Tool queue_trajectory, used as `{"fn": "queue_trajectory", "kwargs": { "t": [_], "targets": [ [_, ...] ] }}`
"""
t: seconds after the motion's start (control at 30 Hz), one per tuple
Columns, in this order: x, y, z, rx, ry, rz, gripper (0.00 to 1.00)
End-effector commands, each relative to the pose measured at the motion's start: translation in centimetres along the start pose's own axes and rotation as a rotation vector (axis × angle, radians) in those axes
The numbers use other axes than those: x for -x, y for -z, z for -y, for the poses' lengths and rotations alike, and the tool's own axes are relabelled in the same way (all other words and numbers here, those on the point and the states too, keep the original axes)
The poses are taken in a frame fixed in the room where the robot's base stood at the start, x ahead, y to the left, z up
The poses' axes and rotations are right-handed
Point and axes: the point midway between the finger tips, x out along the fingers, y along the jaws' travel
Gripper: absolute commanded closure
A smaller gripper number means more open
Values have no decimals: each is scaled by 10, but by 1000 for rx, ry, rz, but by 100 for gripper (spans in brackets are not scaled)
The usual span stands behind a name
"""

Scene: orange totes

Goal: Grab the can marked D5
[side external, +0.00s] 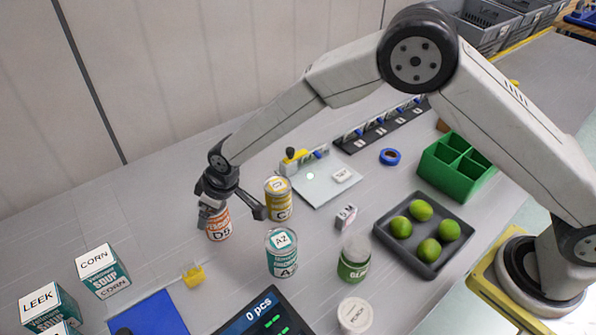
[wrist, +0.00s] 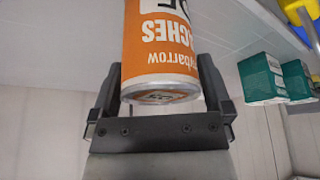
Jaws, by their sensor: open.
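The orange-and-white can marked D5 (side external: 219,228) stands upright on the grey table at the centre left. My gripper (side external: 213,206) is at its upper part, pointing down, and hides some of the can. In the wrist view the orange can (wrist: 158,45) fills the space between the two fingers of my gripper (wrist: 160,80), with one finger on each side. The jaws are open, and I cannot tell whether either finger touches the can. The wrist view shows part of its label and one end; the rest is cut off.
A yellow can (side external: 278,199) and a teal can (side external: 282,253) stand to the right. A green jar (side external: 354,258) and a grey tray (side external: 431,272) of limes are further right. Soup cartons (side external: 103,271), a yellow clip (side external: 193,275) and a blue mat (side external: 158,316) lie toward the front left.

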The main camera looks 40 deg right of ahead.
Motion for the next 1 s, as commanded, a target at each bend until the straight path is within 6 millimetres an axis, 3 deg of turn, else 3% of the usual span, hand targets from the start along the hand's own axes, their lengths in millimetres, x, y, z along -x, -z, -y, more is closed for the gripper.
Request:
{"fn": "queue_trajectory", "kwargs": {
  "t": [0.63, 0.93, 1.0],
  "targets": [
    [-6, 0, 0, 0, 0, -1, 0],
    [-6, 0, 0, 0, -1, -1, 95],
    [-5, 1, 0, 0, -1, -3, 98]
  ]
}}
